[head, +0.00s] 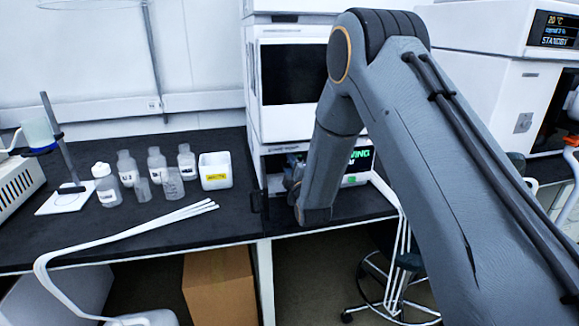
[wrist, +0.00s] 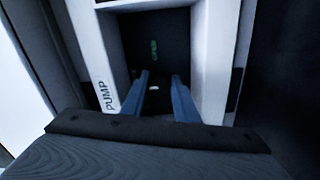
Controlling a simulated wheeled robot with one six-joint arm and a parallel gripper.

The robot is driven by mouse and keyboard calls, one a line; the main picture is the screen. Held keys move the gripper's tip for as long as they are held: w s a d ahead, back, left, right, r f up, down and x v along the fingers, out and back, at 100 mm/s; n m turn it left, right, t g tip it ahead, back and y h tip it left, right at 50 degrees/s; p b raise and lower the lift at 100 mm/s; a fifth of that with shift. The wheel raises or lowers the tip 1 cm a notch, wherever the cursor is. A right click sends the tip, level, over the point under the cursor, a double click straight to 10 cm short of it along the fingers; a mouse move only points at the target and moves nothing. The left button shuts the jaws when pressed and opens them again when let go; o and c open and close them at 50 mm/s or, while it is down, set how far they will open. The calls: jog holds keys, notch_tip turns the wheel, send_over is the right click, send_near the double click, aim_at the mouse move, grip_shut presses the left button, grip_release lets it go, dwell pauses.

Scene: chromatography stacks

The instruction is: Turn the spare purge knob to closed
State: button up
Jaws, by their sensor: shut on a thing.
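My gripper (wrist: 158,95) is at the recessed dark front of a white unit marked PUMP in the wrist view. Its two blue-grey fingers are shut on a small dark thing with a pale spot, which I take to be the purge knob (wrist: 154,90). The knob's outline is too dark to read its turn angle. In the head view my arm hides most of the gripper and the knob, low on the instrument stack (head: 256,125).
A green-lettered display (head: 362,160) is partly covered by my arm. Small green marks (wrist: 154,47) show above the knob. Bottles (head: 157,163) and a white box with a yellow label (head: 215,170) stand left on the black bench (head: 110,235). A stool (head: 385,290) stands below.

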jog(key=o, duration=1.1)
jog(key=shift+c, duration=0.2)
jog(key=v, duration=0.8)
jog(key=shift+b, duration=0.4)
